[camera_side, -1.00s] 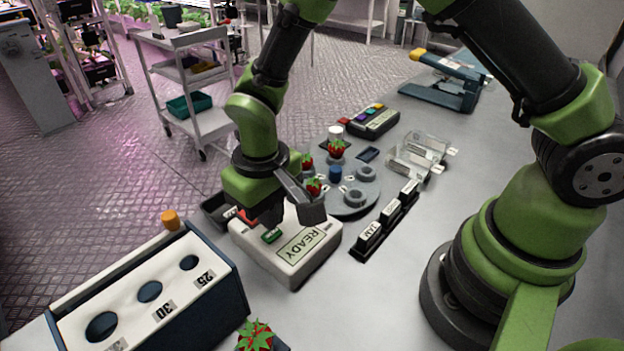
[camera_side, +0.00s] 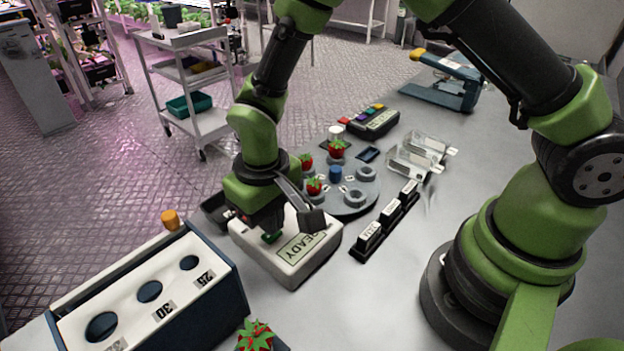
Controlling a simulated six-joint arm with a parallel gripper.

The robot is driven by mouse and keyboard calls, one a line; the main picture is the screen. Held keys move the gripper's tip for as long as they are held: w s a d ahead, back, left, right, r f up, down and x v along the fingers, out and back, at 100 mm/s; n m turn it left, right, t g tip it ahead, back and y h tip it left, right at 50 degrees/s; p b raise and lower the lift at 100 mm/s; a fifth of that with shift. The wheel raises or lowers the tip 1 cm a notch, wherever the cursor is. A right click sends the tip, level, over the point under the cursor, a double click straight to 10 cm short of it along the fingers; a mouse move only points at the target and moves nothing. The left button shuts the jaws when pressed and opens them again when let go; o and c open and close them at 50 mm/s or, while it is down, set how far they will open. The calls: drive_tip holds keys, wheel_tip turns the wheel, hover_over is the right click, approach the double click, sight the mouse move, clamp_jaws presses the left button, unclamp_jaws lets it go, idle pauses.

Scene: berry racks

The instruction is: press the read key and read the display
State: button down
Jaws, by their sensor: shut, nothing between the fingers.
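The white reader box (camera_side: 290,268) stands on the bench with a display (camera_side: 302,243) that shows READY. A green key (camera_side: 270,238) on its top is partly hidden by my gripper (camera_side: 268,229). My gripper is shut and empty, pointing down with its tips at the green key. I cannot tell whether they touch it or sit just above it. The box's left top side is mostly hidden behind my gripper.
A round grey turntable (camera_side: 350,207) with strawberries (camera_side: 314,186) stands just behind the box. A row of labelled black blocks (camera_side: 369,236) lies to the right. A sizing box with holes (camera_side: 188,318) stands at front left, beside a strawberry (camera_side: 256,337).

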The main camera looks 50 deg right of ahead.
drive_tip(key=shift+f, duration=0.7)
drive_tip(key=shift+r, duration=0.1)
wheel_tip(320, 180, up, 8)
idle(0.9)
drive_tip(key=s+d+r+m+t+y, duration=0.1)
drive_tip(key=s+d+r+t, duration=0.2)
drive_tip(key=r, duration=0.4)
drive_tip(key=s+d+r+m+y, duration=0.1)
drive_tip(key=s+d+r, duration=0.1)
drive_tip(key=d+r, duration=0.35)
drive_tip(key=s+d+r+m+t, duration=0.2)
drive_tip(key=s+r+t, duration=0.2)
drive_tip(key=s, duration=0.6)
drive_tip(key=shift+d+r, duration=0.25)
drive_tip(key=shift+r, duration=0.3)
